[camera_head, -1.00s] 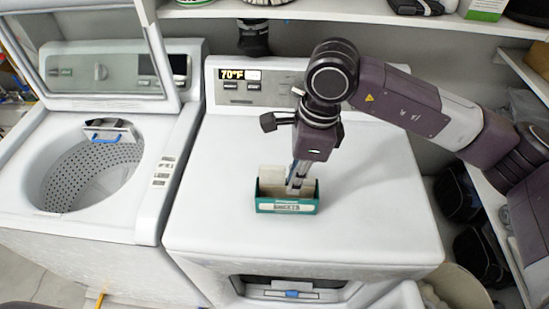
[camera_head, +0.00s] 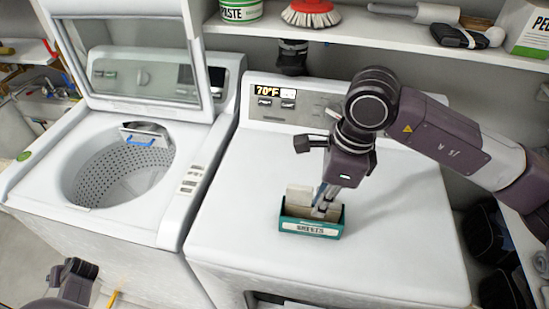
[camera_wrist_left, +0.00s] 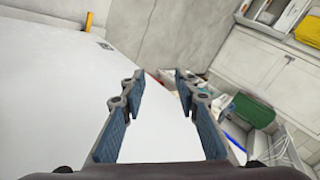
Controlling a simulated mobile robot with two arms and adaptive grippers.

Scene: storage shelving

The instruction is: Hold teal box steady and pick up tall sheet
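The teal box (camera_head: 311,229) with a "SHEETS" label stands upright on the white dryer top. Pale sheets (camera_head: 298,195) stick up out of it, the left part rising highest. My right gripper (camera_head: 324,205) points down into the right part of the box, with its fingertips at the sheets; whether it grips one is hidden. My left gripper shows at the bottom left of the head view, away from the box. In the left wrist view, my left gripper (camera_wrist_left: 160,100) is open, with nothing between its fingers.
The dryer top (camera_head: 400,255) is otherwise clear. An open washer (camera_head: 125,185) stands to the left, its lid raised. A shelf (camera_head: 390,32) above holds a brush (camera_head: 311,14), a green tub (camera_head: 240,10) and other items. Black objects (camera_head: 487,230) lie right of the dryer.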

